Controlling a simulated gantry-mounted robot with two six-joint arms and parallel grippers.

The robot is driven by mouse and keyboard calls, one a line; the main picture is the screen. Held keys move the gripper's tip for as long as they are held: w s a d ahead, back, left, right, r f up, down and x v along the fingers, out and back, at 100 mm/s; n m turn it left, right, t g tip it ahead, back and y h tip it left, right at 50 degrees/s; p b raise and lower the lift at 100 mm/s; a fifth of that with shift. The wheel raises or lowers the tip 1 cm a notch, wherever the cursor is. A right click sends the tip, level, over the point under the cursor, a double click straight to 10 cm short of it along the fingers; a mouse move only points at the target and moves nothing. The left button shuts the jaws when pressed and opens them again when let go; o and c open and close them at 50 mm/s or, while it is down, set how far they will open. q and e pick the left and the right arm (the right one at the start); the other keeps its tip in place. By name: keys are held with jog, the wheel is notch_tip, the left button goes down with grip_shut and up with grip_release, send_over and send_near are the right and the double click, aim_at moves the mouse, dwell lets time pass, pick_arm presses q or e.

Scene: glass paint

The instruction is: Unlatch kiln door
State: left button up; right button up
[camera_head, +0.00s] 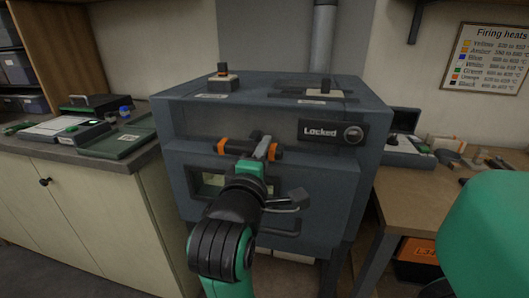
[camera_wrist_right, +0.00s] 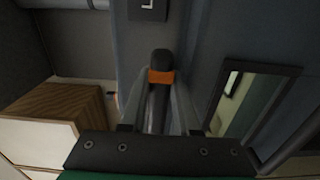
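The grey kiln (camera_head: 350,185) stands in the middle of the head view, its door closed. A sign reading "Locked" (camera_head: 330,131) is on its front, upper right. A dark latch handle (camera_head: 234,147) with orange bands runs across the front, left of the sign. My right gripper (camera_head: 262,148) is at this handle. In the right wrist view the handle (camera_wrist_right: 160,95), with a dark end and one orange band, lies lengthwise between the two grey fingers of my right gripper (camera_wrist_right: 160,100). The fingers flank it closely; whether both press on it is unclear. My left gripper is not in view.
A counter (camera_head: 135,150) with trays and a green board stands left of the kiln. A wooden table (camera_head: 420,200) with small tools stands right. Two small dark fixtures sit on the kiln's top. A "Firing heats" chart (camera_head: 487,58) hangs on the wall.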

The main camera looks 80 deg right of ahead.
jog(key=o, duration=0.4)
jog(key=shift+o, duration=0.2)
jog(key=a+p, duration=0.2)
jog(key=a, duration=0.9)
jog(key=shift+w+a, duration=0.3)
jog(key=shift+w, duration=0.05)
